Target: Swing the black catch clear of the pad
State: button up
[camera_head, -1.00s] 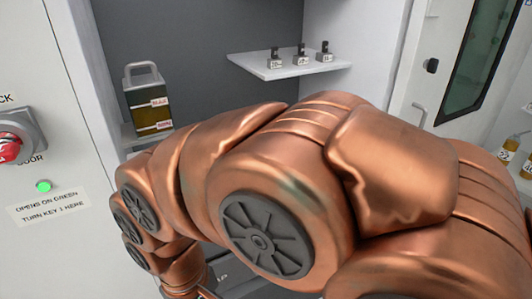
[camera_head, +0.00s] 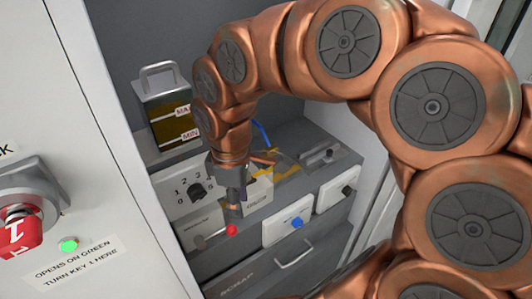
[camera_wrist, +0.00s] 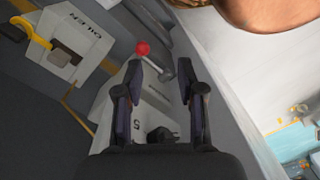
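In the wrist view, the white box marked OILER (camera_wrist: 85,30) is at upper left. On it a small dark piece, which looks like the black catch (camera_wrist: 68,47), lies partly over a tan pad (camera_wrist: 59,59), beside a yellow hook (camera_wrist: 34,32). My gripper (camera_wrist: 162,70) is open and empty, to the right of that box and apart from the catch. In the head view my gripper (camera_head: 231,186) points down in front of a white box (camera_head: 260,191); the catch and pad cannot be made out there.
A red-balled lever (camera_head: 231,230) is close to my fingertips; its ball (camera_wrist: 143,48) shows in the wrist view. A dial panel (camera_head: 184,191), blue-knob box (camera_head: 288,226) and black-knob box (camera_head: 336,190) stand around. A handled can (camera_head: 170,115) is behind left.

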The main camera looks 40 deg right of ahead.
jog(key=w+d+r+n+p, duration=0.1)
jog(key=w+d+r+n, duration=0.1)
jog(key=w+d+n, duration=0.55)
send_near(262, 168)
jog(key=shift+s+d+f+n+t+p, duration=0.15)
jog(key=shift+d+n+p, duration=0.1)
jog(key=shift+d, duration=0.15)
jog(key=shift+s+d+r+n+t+p, duration=0.1)
jog(key=shift+d+t+p, duration=0.1)
jog(key=shift+d, duration=0.2)
jog(key=shift+d+f, duration=0.2)
jog(key=shift+f, duration=0.3)
jog(key=shift+f+p, duration=1.1)
jog(key=shift+f, duration=2.4)
jog(key=shift+a, duration=0.1)
grip_shut()
